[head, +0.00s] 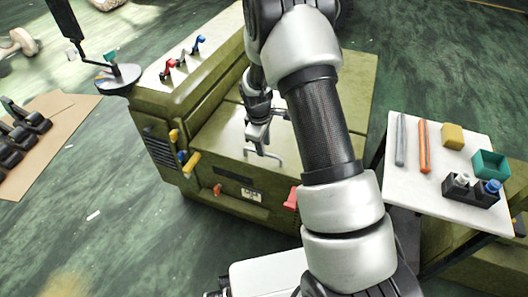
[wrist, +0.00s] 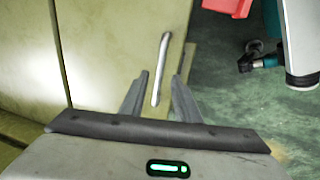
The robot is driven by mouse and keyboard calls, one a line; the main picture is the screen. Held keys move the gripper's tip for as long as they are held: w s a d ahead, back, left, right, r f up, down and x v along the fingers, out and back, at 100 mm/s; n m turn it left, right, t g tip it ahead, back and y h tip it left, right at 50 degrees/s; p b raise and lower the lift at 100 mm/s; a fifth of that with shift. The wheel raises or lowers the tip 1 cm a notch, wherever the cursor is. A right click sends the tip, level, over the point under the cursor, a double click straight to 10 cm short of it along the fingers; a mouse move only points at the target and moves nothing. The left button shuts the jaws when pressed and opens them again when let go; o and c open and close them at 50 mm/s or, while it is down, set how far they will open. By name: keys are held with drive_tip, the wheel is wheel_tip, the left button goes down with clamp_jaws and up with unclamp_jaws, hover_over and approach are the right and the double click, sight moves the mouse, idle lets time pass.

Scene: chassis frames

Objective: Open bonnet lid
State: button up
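The bonnet lid (head: 222,150) is an olive-green panel on the front of a boxy green chassis; it looks closed. A thin grey bar handle (head: 277,157) sits on it. My gripper (head: 262,146) hangs over the lid at the handle. In the wrist view, my gripper (wrist: 160,82) is open, with one finger on each side of the pale handle (wrist: 161,65) and visible gaps. I cannot tell how deep the handle sits between the fingers. The lid (wrist: 105,50) also fills the left of that view. My arm hides part of the chassis's right side.
A white side table (head: 443,205) with grey and orange bars, a yellow block, a teal box and a dark holder stands at right. Red clips (head: 291,199) and yellow latches (head: 191,163) stick out of the chassis front. A brown mat (head: 45,150) with black items lies at left.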

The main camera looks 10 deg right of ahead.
drive_tip(key=shift+w+d+f, duration=0.1)
drive_tip(key=shift+w+f, duration=0.05)
drive_tip(key=shift+f, duration=0.65)
drive_tip(key=shift+w+d+f, duration=0.1)
drive_tip(key=shift+f, duration=0.7)
clamp_jaws()
